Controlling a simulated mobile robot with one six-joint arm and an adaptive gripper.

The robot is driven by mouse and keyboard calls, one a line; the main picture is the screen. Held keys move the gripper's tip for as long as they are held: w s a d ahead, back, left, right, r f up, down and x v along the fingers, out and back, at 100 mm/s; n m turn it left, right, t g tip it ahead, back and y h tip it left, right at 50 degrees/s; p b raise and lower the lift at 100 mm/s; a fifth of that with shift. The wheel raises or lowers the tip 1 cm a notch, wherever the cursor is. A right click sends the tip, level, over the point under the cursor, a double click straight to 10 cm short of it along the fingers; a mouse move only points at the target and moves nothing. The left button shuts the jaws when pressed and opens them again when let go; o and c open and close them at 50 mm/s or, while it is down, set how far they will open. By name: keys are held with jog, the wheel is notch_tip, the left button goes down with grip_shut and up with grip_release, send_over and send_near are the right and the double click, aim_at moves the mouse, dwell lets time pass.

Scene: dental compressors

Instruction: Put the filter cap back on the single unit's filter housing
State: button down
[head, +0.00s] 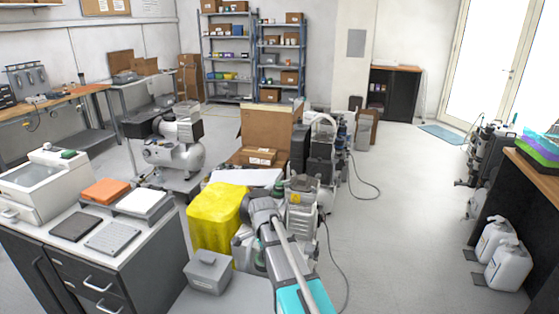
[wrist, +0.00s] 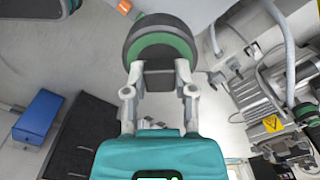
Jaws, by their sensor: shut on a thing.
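In the wrist view my gripper (wrist: 158,78) is shut on a dark grey block that joins a round black part with a green ring, which looks like the filter cap (wrist: 162,38). The cap is beyond the fingertips, with pale floor around it. In the head view my arm reaches in from the bottom, and it hides my fingers and the cap. A compressor with a yellow warning label (head: 303,190) stands just beyond my arm; it also shows at the right of the wrist view (wrist: 285,95). I cannot make out the filter housing or tell whether the cap touches anything.
A yellow draped thing (head: 214,212) and a grey box (head: 207,271) stand left of my arm. Another compressor (head: 176,147) is farther back left. A cable lies on the floor at right. White jugs (head: 510,265) stand far right, with clear floor between.

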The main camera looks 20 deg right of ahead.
notch_tip(320, 180, up, 8)
jog(key=p, duration=0.6)
jog(key=shift+p, duration=0.35)
jog(key=shift+d, duration=0.1)
